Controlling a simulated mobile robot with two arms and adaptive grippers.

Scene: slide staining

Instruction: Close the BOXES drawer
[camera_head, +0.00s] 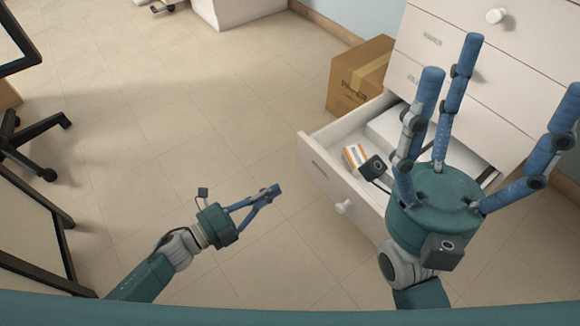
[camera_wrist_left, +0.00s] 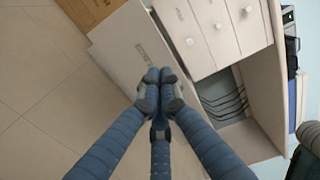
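The open drawer (camera_head: 322,176) is the low one of the white cabinet, pulled well out, with a round white knob (camera_head: 344,207) and a label too small to read. Inside lie an orange-and-white box (camera_head: 355,156) and a larger white box. My left gripper (camera_head: 276,190) is left of the drawer front, apart from it, fingers together and empty. In the left wrist view its fingertips (camera_wrist_left: 160,74) meet, overlapping the white drawer front (camera_wrist_left: 125,40) in the picture. My right gripper (camera_head: 495,75) has its fingers spread, empty, and hides part of the drawer and cabinet.
A cardboard box (camera_head: 358,80) stands on the floor behind the open drawer. Closed drawers (camera_head: 430,40) are above it. A black chair base (camera_head: 30,140) and dark frame legs are at the left. The tiled floor (camera_head: 190,110) between is clear.

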